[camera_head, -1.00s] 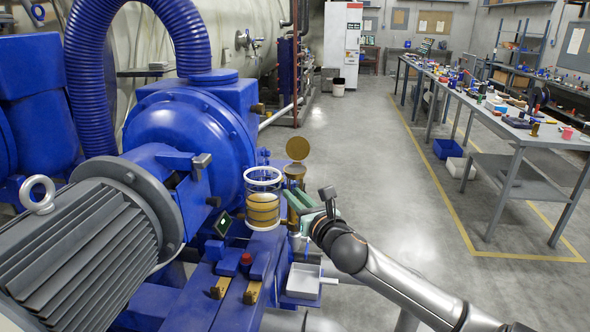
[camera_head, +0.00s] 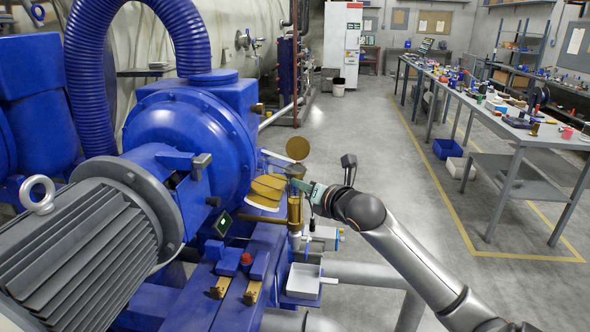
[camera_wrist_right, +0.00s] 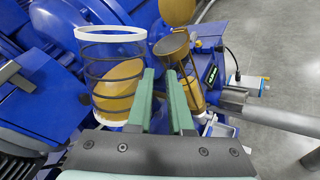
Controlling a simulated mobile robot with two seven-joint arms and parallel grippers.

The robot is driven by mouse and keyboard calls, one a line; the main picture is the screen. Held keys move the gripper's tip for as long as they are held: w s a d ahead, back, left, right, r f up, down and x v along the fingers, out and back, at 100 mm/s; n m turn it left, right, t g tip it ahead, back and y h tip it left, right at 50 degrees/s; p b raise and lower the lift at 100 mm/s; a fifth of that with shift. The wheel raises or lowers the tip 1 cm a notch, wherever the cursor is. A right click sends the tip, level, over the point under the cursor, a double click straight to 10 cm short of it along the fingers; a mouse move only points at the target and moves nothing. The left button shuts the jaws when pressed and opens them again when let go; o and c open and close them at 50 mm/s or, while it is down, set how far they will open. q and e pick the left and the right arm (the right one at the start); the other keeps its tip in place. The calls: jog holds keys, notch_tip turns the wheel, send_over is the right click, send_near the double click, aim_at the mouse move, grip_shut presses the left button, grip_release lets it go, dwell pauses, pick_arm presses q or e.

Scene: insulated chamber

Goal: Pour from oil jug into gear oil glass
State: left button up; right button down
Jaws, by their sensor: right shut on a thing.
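The oil jug is a clear cylinder with dark rings and a white rim; it shows in the head view (camera_head: 268,186) and at left in the right wrist view (camera_wrist_right: 108,75). It holds golden oil and is tilted; the oil lies slanted. My right gripper (camera_head: 304,186) is shut on the jug; the exact grip is hard to see. Its green fingers (camera_wrist_right: 160,102) lie between jug and glass in the wrist view. The gear oil glass (camera_head: 294,211) is a slim brownish cylinder right of the jug, upright, also in the wrist view (camera_wrist_right: 186,80). No stream into it is clear. My left gripper is out of view.
A round gold lid (camera_head: 297,148) stands behind the glass. The blue machine (camera_head: 190,140) fills the left, with a motor (camera_head: 85,255) in front. A white tray (camera_head: 303,281) sits below. A workbench (camera_head: 515,137) stands right, beyond open floor.

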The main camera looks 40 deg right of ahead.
jog(key=shift+d+r+m, duration=0.25)
jog(key=shift+r+m, duration=0.15)
jog(key=shift+r, duration=0.35)
jog(key=shift+f, duration=0.1)
jog(key=shift+r+m+g+y, duration=0.2)
jog(key=shift+m+g+y, duration=0.2)
jog(key=shift+m+y, duration=0.15)
dwell(0.9)
jog(key=shift+a+f+m+y, duration=0.2)
jog(key=shift+f+m+y, duration=0.2)
jog(key=shift+m, duration=0.25)
dwell(2.0)
jog(key=shift+a+r+m+g+y, duration=0.15)
jog(key=shift+r+m+g+y, duration=0.1)
jog(key=shift+m+g+y, duration=0.2)
dwell(2.7)
